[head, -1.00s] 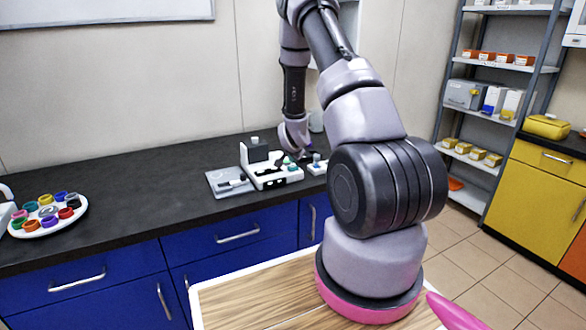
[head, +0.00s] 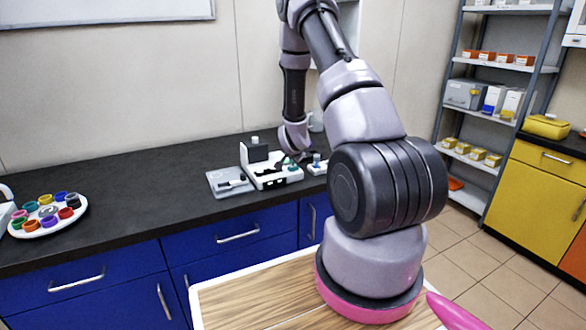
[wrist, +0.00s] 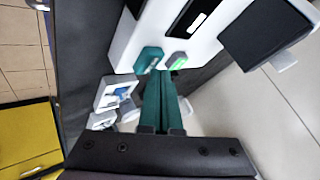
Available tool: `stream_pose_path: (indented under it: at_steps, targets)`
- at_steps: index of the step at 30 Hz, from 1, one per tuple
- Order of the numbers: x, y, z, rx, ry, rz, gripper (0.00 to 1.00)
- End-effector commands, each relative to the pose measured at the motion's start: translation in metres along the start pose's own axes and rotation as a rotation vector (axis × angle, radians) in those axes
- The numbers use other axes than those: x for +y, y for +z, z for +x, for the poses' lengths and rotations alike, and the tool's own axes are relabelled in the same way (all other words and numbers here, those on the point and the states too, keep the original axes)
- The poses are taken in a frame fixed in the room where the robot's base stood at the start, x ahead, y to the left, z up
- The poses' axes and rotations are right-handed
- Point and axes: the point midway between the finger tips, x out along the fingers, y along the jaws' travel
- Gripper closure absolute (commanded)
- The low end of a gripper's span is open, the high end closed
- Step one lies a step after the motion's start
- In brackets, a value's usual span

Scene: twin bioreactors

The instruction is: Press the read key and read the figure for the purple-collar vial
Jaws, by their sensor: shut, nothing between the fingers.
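In the wrist view my gripper (wrist: 162,74) has its green fingers together, with nothing between them. Its tips are at the edge of a white instrument (wrist: 130,40), close to a teal key (wrist: 148,59) and a bright green key (wrist: 177,60). I cannot tell whether the tips touch either key. The instrument also shows in the head view (head: 262,181), on the dark counter. Its dark upright block (head: 257,153) shows no figure I can read. I cannot make out a purple-collar vial at the instrument.
A grey tray (head: 217,187) lies left of the instrument. A small white holder with a blue part (wrist: 104,98) stands beside it. A white round tray (head: 42,231) with several coloured rings is at the far left. The counter between is clear.

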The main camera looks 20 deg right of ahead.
Motion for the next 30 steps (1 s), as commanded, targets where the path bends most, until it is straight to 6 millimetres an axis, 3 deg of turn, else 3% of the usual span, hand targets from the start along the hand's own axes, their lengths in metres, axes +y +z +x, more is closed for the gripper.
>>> stream_pose_path:
  at_steps: [30]
  targets:
    - [0.0037,0.0038,0.0051,0.0,0.0,0.0,1.0]
